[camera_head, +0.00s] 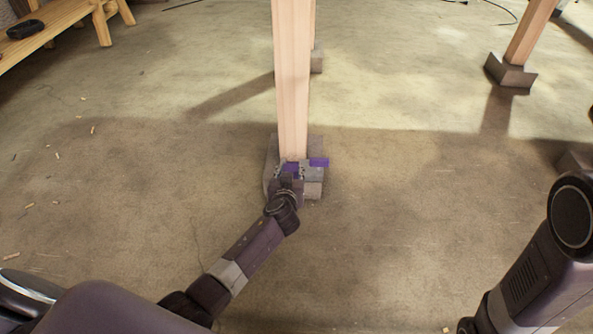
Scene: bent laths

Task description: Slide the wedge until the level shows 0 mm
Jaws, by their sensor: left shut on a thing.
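A purple wedge (319,162) sits at the foot of a wooden post (292,80), on a grey block (314,188). Part of the wedge is hidden by my left gripper. My left gripper (290,171) is at the post's foot, shut on the wedge. No level and no reading can be made out in this view. My right arm shows at the lower right, but its gripper is not in the picture.
Another wooden post stands on a grey block (510,72) at the upper right. A further block (317,60) shows behind the near post. A wooden bench (60,25) is at the upper left. The concrete floor (420,200) between is mostly clear, with small wood chips at the left.

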